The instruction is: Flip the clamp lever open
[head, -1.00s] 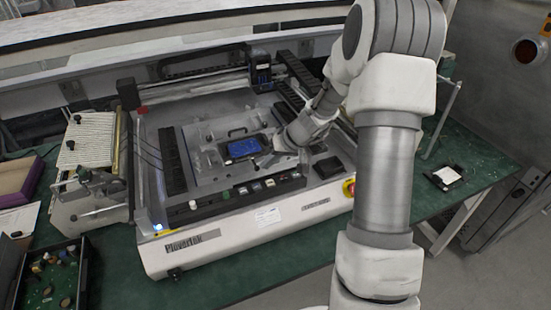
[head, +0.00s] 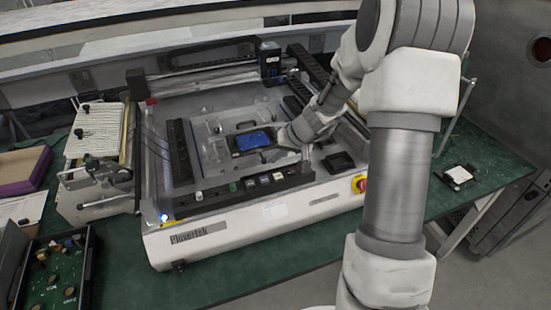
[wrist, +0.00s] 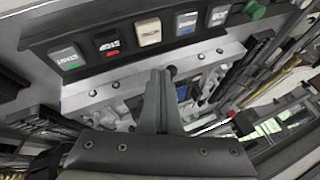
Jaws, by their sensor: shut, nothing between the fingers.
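My gripper (head: 272,156) is at the fixture inside the white bench machine (head: 215,243), just right of and below a blue board (head: 253,140). In the wrist view its two grey fingers (wrist: 160,98) are together, with nothing between them. The fingertips point at a metal bar (wrist: 110,84) below the row of buttons. A small dark round part (wrist: 172,72) shows right at the tips; I cannot tell whether they touch it. I cannot make out the clamp lever clearly in either view; it may be small or hidden by my gripper.
Labelled buttons (wrist: 149,32) and a green knob (wrist: 254,10) line the panel close ahead of the fingers. A black gantry head (head: 269,62) stands behind the fixture. A ribbed device (head: 97,135) and a parts tray (head: 55,272) are at left.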

